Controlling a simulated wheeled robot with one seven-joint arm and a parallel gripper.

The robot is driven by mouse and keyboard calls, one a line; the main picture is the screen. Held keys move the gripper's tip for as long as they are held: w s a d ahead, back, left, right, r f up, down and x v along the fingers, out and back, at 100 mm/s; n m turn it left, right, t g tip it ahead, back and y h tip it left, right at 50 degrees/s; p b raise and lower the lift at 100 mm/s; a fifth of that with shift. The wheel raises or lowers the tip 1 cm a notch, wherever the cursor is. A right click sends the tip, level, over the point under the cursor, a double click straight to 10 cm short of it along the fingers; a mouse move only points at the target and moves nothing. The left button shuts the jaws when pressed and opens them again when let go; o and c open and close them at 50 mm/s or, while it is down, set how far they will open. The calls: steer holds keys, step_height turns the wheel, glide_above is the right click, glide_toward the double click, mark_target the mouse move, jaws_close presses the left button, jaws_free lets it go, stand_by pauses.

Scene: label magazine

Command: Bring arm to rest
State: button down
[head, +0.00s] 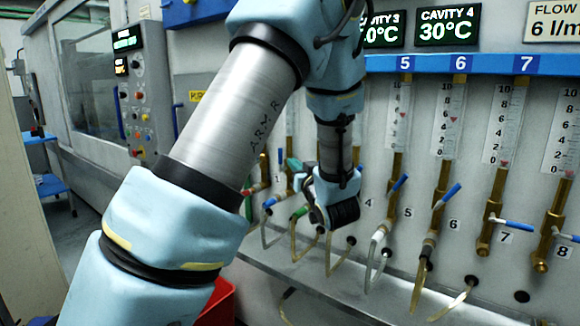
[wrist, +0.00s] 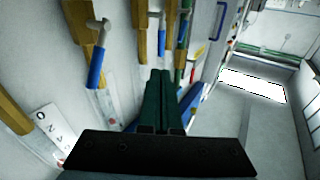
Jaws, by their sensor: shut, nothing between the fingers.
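My gripper (head: 293,164) is in front of the valve panel in the head view, partly hidden by my own wrist. In the wrist view my gripper's dark green fingers (wrist: 163,74) lie together with nothing between them. My arm is raised and reaches across the middle of the head view. A row of brass valves with blue handles, such as the valve at number 6 (head: 441,205), stands to the right of my gripper. Whether the fingertips touch any valve cannot be told.
Clear flow tubes (head: 448,120) rise above the valves, and hoses hang over a grey ledge (head: 345,296). A control box (head: 138,85) and a blue shelf (head: 50,185) stand at left. A red bin (head: 218,302) is low behind my arm.

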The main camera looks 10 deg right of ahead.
steer(key=s+b, duration=0.1)
steer(key=s, duration=0.4)
steer(key=w+a+f+m+g+h, duration=0.2)
steer(key=a+f+g+h, duration=0.35)
steer(key=f+g, duration=0.3)
steer(key=s+a+f+g+y, duration=0.1)
steer(key=s+a+g, duration=0.3)
steer(key=s+a, duration=0.4)
steer(key=s+a+f+g+y, duration=0.1)
steer(key=s+a+f+g, duration=0.3)
steer(key=s+a, duration=0.4)
steer(key=shift+s+f+g, duration=0.35)
steer(key=shift+s, duration=0.15)
